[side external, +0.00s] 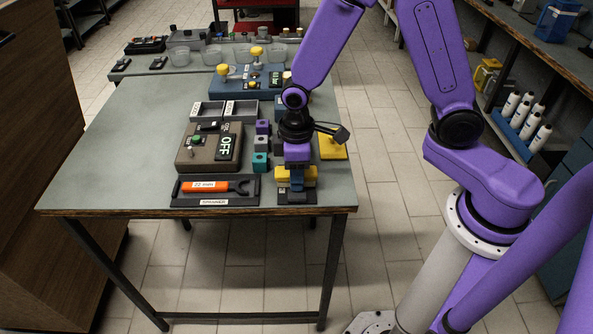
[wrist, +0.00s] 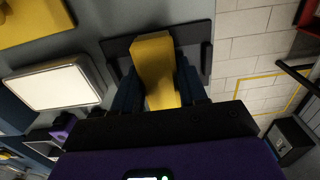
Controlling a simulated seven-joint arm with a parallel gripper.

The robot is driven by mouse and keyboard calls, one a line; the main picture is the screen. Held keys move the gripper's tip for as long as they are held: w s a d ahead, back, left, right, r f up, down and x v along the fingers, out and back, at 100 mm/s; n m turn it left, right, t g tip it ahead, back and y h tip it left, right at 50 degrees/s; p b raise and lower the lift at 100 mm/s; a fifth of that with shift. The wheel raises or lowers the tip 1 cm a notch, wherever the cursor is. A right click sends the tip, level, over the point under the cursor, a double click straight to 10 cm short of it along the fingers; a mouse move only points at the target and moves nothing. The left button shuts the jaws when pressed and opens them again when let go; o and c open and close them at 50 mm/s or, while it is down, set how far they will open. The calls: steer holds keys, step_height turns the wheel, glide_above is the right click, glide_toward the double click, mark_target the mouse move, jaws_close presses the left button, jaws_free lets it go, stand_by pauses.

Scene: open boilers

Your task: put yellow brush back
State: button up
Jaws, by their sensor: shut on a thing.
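The yellow brush (side external: 283,174) is at the front right corner of the table, largely hidden by my gripper in the side external view. In the wrist view the yellow brush (wrist: 153,62) shows as a long yellow block between two dark blue fingers. My gripper (side external: 297,184) points down and is shut on it. A dark holder (side external: 284,197) lies directly below, and the dark holder (wrist: 117,47) also shows around the far end of the brush in the wrist view. I cannot tell whether the brush touches the holder. Its bristles are not visible.
Left of my gripper are a spanner tray (side external: 215,202) with an orange-handled spanner (side external: 205,186), and a brown box with an OFF display (side external: 228,148). Small purple, grey and teal blocks (side external: 261,143) stand close by. A yellow piece (side external: 332,147) is at the right edge.

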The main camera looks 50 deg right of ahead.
steer(key=shift+f, duration=0.1)
steer(key=o, duration=1.1)
steer(key=shift+o, duration=0.2)
step_height(320, 180, up, 12)
steer(key=s+d+n, duration=0.1)
steer(key=s+d, duration=0.3)
steer(key=s, duration=0.6)
steer(key=s+d+r+n, duration=0.1)
steer(key=s+d, duration=0.3)
steer(key=s, duration=0.6)
steer(key=shift+r+n, duration=0.25)
steer(key=shift+n, duration=0.55)
